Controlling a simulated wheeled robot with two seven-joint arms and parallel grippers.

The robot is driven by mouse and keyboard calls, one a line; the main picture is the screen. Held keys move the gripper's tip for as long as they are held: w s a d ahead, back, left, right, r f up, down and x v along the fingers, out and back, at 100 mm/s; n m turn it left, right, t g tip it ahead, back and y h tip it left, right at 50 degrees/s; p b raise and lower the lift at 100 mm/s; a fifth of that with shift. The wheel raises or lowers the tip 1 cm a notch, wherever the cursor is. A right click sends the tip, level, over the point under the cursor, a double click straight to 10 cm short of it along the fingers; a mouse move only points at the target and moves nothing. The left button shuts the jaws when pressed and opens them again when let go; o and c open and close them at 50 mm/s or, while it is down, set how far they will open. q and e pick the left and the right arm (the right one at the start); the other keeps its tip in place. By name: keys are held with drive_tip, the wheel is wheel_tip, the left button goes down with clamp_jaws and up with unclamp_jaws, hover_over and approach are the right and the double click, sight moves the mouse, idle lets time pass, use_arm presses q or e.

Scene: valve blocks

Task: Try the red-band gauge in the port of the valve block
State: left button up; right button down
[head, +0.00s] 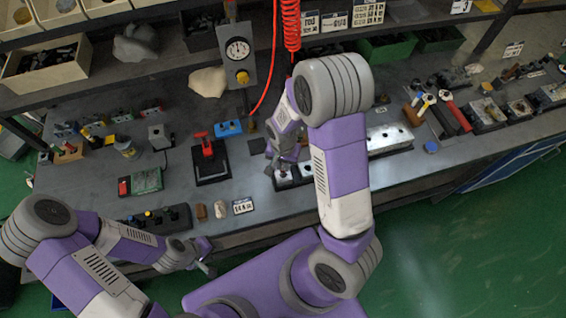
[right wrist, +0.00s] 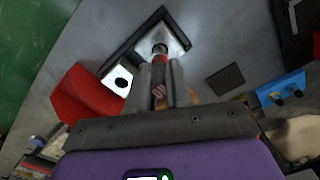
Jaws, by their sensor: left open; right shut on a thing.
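My right gripper (right wrist: 160,85) is shut on the red-band gauge (right wrist: 160,72), a slim grey pin with a red band between the fingers. Beyond the fingers the gauge's end meets, in the picture, a bright metal valve block (right wrist: 177,36) on a dark base. I cannot tell whether the end is inside the port or just above it. In the head view my right gripper (head: 279,150) is over the bench beside small metal blocks (head: 283,180), and the gauge is not clear there. My left gripper (head: 207,262) is open and empty at the bench's front edge.
In the right wrist view a red object (right wrist: 82,95) and a white block with a dark hole (right wrist: 118,80) stand left of the fingers. A blue block (right wrist: 283,90) lies to the right. A red-handled stand (head: 207,150) is left of my right gripper.

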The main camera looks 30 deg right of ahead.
drive_tip(key=shift+f+b, duration=0.5)
drive_tip(key=shift+f, duration=0.15)
idle(0.6)
idle(1.2)
drive_tip(key=shift+r+p, duration=2.7)
drive_tip(key=shift+r, duration=0.4)
drive_tip(key=shift+f, duration=0.1)
